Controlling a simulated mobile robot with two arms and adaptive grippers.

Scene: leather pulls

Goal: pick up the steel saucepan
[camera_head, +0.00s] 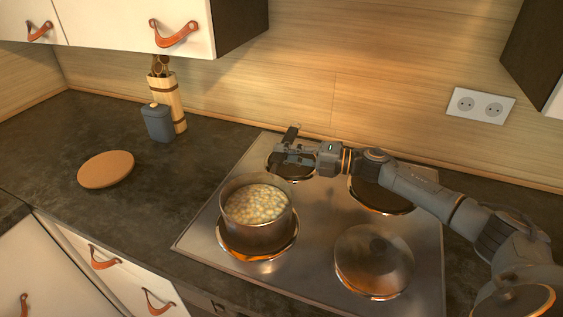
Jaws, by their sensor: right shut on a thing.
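The steel saucepan (257,231) is at the front left burner of the hob, upright and filled with pale yellow and whitish pieces. I cannot tell whether its base touches the burner. Its dark handle (291,131) points to the back, and its end shows beyond my fingers. My right gripper (288,154) reaches in from the right above the back left burner and is shut on this handle. The fingers hide the middle of the handle. My left gripper is out of view.
A round glass-like lid (374,258) lies over the front right burner. The back right burner (381,197) is empty, below my arm. A round cork mat (106,169) lies on the dark counter, with a blue-grey canister (157,123) and a wooden utensil holder (176,104) behind.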

